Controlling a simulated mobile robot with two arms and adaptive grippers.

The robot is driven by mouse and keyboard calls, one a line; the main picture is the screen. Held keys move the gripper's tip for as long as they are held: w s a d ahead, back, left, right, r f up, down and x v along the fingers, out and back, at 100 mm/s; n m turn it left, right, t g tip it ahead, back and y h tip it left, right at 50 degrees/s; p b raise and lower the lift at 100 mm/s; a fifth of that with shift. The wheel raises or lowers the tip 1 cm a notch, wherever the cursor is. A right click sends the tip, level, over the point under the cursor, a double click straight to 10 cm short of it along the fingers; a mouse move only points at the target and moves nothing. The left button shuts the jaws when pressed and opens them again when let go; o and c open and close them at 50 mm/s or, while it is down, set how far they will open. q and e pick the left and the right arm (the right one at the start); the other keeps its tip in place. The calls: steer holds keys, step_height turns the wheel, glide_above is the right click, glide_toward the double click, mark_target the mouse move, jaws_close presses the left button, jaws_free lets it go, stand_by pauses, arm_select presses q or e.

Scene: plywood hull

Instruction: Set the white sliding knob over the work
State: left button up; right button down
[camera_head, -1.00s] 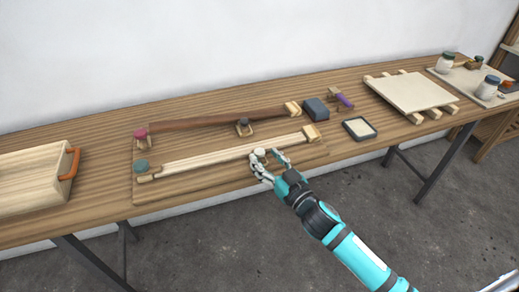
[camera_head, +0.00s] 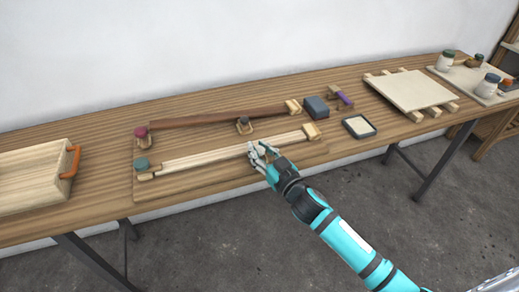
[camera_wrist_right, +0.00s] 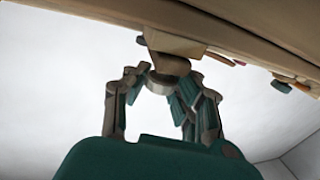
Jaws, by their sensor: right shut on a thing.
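A pale wood strip (camera_head: 215,156) lies on a low board (camera_head: 200,182), between a green knob clamp (camera_head: 142,164) at its left and a wooden end block (camera_head: 311,131) at its right. My right gripper (camera_head: 260,150) is at the front edge of this strip, right of its middle. Its fingers are shut around the white knob, which they mostly hide in the head view. In the right wrist view my gripper (camera_wrist_right: 166,80) closes round a rounded, shadowed knob (camera_wrist_right: 168,63) under a wooden block (camera_wrist_right: 173,43). My left gripper is not in view.
A wooden box (camera_head: 30,178) stands left. A dark block (camera_head: 315,107), shallow tray (camera_head: 358,127) and pale panel (camera_head: 410,91) are right.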

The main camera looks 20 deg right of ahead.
mark_target(259, 146)
steer(key=shift+w+f, duration=0.1)
stand_by(0.3)
steer(key=shift+w, duration=1.5)
steer(key=c, duration=1)
jaws_free()
steer(key=shift+s, duration=0.1)
steer(key=shift+s, duration=0.1)
steer(key=v, duration=1.2)
